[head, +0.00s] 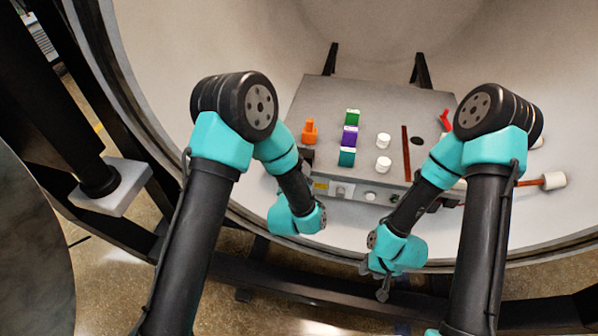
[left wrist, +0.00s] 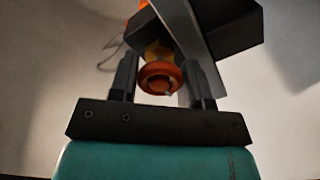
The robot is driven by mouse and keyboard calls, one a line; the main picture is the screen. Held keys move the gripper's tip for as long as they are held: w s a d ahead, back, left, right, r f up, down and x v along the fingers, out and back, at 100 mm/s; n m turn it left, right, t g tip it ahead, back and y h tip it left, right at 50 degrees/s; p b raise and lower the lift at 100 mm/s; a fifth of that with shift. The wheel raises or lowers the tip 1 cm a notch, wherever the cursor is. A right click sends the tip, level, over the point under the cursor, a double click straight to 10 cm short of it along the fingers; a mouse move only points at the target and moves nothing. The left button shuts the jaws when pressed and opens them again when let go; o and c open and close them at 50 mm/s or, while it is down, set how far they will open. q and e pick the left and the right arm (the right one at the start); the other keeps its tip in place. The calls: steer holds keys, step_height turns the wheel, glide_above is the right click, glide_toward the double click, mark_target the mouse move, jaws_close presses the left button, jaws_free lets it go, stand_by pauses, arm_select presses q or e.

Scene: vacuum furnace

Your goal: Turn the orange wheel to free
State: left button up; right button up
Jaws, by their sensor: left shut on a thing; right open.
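The orange wheel (left wrist: 153,73) shows in the left wrist view as a round red-orange knob with a grey centre and yellow behind it. My left gripper (left wrist: 162,80) has one finger on each side of it and is shut on it. In the head view my left arm hides the wheel and the left fingertips. My right gripper (head: 383,291) is open and empty, pointing down in front of the chamber's lower edge, away from the wheel.
A grey box (head: 325,98) stands in the round pale chamber (head: 240,30). On top are an orange part (head: 310,131), coloured blocks (head: 350,136), white knobs (head: 383,141) and a red-brown strip (head: 406,152). A red rod with a white end (head: 554,181) sticks out at right.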

arm_select(q)
steer(key=o, duration=0.9)
steer(key=shift+o, duration=0.2)
steer(key=shift+s, duration=0.15)
